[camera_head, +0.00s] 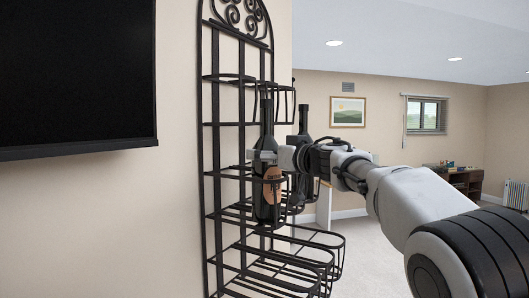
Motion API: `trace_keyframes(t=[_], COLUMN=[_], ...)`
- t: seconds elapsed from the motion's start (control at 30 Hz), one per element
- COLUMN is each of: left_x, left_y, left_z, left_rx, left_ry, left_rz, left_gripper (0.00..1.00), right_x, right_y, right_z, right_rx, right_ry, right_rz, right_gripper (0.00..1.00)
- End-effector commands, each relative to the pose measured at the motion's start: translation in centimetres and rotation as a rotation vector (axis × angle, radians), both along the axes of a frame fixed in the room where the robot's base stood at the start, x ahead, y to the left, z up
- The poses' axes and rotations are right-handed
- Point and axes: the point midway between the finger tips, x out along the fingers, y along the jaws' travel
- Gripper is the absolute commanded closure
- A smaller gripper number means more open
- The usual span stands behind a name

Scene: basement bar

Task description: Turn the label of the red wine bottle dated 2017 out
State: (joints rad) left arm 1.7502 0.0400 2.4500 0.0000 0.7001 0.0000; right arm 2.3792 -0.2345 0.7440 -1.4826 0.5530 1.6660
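A dark wine bottle (266,207) stands upright in the black metal wall rack (215,140). An orange-brown label (273,186) shows on its front right side, and its year is too small to read. My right gripper (264,157) reaches in from the right at the bottle's shoulder, just above the label. Its fingers overlap the bottle in the picture, and I cannot tell whether they close on it. A second dark bottle (304,120) stands behind and to the right, partly hidden by my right arm; its label is not visible. My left gripper is not in view.
The rack's lower hoops (318,238) jut out to the right and look empty. A black television screen (75,75) hangs on the wall at left. A low wooden cabinet (462,180) stands far back. Open carpet lies right of the rack.

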Motion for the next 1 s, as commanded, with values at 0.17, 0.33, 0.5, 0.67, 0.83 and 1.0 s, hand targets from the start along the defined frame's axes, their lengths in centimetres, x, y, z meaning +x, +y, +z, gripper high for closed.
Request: trace_keyframes(t=[0.17,0.33,0.5,0.67,0.83,1.0], left_x=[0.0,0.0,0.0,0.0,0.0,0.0], left_y=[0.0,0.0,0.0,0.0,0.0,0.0], left_z=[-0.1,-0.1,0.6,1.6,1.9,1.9], left_rx=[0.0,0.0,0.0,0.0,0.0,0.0], left_ry=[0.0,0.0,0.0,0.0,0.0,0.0], left_rz=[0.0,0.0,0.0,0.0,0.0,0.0], left_gripper=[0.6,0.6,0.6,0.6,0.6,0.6], right_x=[0.0,0.0,0.1,0.2,0.3,0.1], right_y=[0.0,-0.1,-0.1,-0.1,-0.1,-0.1], right_z=[0.0,0.0,0.2,0.3,0.0,0.0], right_rx=[0.0,0.0,0.0,0.001,0.005,0.001], right_ry=[0.0,0.0,0.001,0.002,-0.005,-0.002], right_rz=[0.0,-0.001,0.019,0.072,0.163,0.219], right_gripper=[0.38,0.58,0.58,0.58,0.58,0.58])
